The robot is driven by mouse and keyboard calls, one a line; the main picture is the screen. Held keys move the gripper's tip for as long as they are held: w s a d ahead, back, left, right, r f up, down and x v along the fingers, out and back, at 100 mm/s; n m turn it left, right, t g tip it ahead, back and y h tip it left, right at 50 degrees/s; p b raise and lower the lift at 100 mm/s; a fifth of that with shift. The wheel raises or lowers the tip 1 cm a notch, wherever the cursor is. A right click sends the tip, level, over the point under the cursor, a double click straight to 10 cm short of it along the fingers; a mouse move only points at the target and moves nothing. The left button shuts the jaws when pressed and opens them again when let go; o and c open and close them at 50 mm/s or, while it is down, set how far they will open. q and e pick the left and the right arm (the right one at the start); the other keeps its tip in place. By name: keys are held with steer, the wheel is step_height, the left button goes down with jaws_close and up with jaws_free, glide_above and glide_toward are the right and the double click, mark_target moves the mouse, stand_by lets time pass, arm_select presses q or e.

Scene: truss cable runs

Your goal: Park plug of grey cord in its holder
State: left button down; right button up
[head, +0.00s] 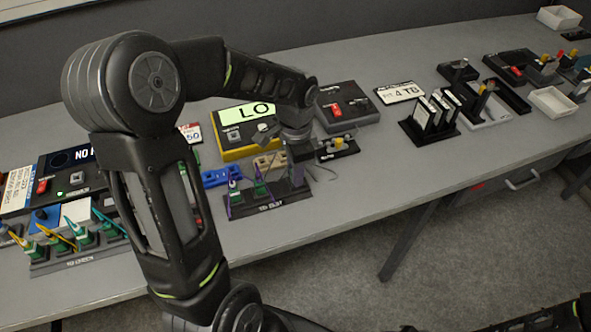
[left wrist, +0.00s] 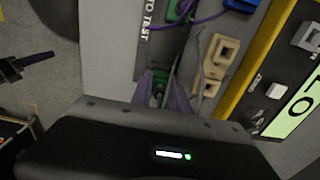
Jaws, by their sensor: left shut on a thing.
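My left gripper (head: 297,180) is over the right end of the black holder strip marked "TO TEST" (head: 271,207). In the left wrist view the gripper (left wrist: 160,90) is shut on a green plug (left wrist: 160,76), just past the end of the lettering on the strip (left wrist: 147,35). The grey cord (left wrist: 177,70) runs up beside the strip; a loose loop of it (head: 327,170) shows right of the gripper. The arm and gripper hide most of the plug, and I cannot tell whether it is seated. A dark part (head: 560,316) at the lower right may be my right arm; its jaws cannot be made out.
Behind are a blue socket block (head: 221,177), beige sockets (left wrist: 220,56) and a yellow-edged display box (head: 247,118). The table front right of the strip is clear.

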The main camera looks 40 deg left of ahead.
stand_by(0.8)
arm_select(q)
steer(key=c, duration=1.2)
jaws_free()
steer(key=shift+r+p, duration=2)
steer(key=shift+r, duration=0.5)
step_height(320, 180, up, 4)
steer(key=p, duration=0.3)
